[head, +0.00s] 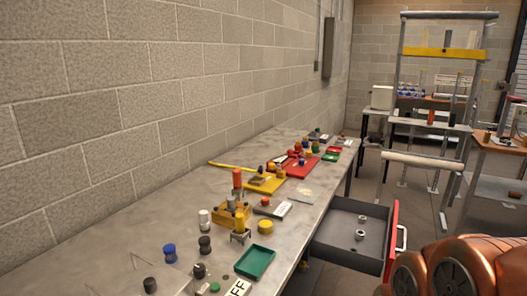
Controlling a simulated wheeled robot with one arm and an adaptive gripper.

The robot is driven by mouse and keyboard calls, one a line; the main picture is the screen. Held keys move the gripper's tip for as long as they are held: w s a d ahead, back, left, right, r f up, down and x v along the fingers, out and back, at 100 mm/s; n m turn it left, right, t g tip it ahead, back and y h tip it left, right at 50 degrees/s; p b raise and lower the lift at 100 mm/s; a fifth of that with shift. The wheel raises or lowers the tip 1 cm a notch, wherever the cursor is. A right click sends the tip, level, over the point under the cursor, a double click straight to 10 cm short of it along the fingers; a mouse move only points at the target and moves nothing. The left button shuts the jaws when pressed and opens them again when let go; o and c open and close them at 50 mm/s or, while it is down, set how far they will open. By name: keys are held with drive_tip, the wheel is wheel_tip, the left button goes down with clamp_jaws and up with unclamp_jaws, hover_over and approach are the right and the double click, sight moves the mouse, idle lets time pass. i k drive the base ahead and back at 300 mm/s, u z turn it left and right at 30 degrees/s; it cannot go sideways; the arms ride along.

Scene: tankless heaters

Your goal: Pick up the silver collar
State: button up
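Two small silver ring-like pieces lie on the floor of an open grey drawer (335,240) under the bench. One silver ring (362,218) is farther back, and the other silver ring (360,235) is nearer. Either could be the silver collar; they are too small to tell apart. The drawer has a red front (391,240) with a pale handle, and it is pulled out to the right. My gripper is not in view.
A long grey bench (130,233) runs along the block wall. It carries a green tray (254,262), a yellow block (229,218), a red tray (296,166) and several small knobs and cylinders. A metal rack (397,90) stands at the back right. Open floor lies beyond the drawer.

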sight(361, 219)
drive_tip(key=z, duration=0.15)
drive_tip(key=k, duration=0.2)
drive_tip(key=z, duration=1)
drive_tip(key=k, duration=1.1)
drive_tip(key=z, duration=1.15)
drive_tip(key=i, duration=1)
drive_tip(key=u, duration=0.35)
drive_tip(key=i, duration=1)
drive_tip(key=u, duration=1.5)
drive_tip(key=i, duration=0.5)
drive_tip(key=u, duration=0.5)
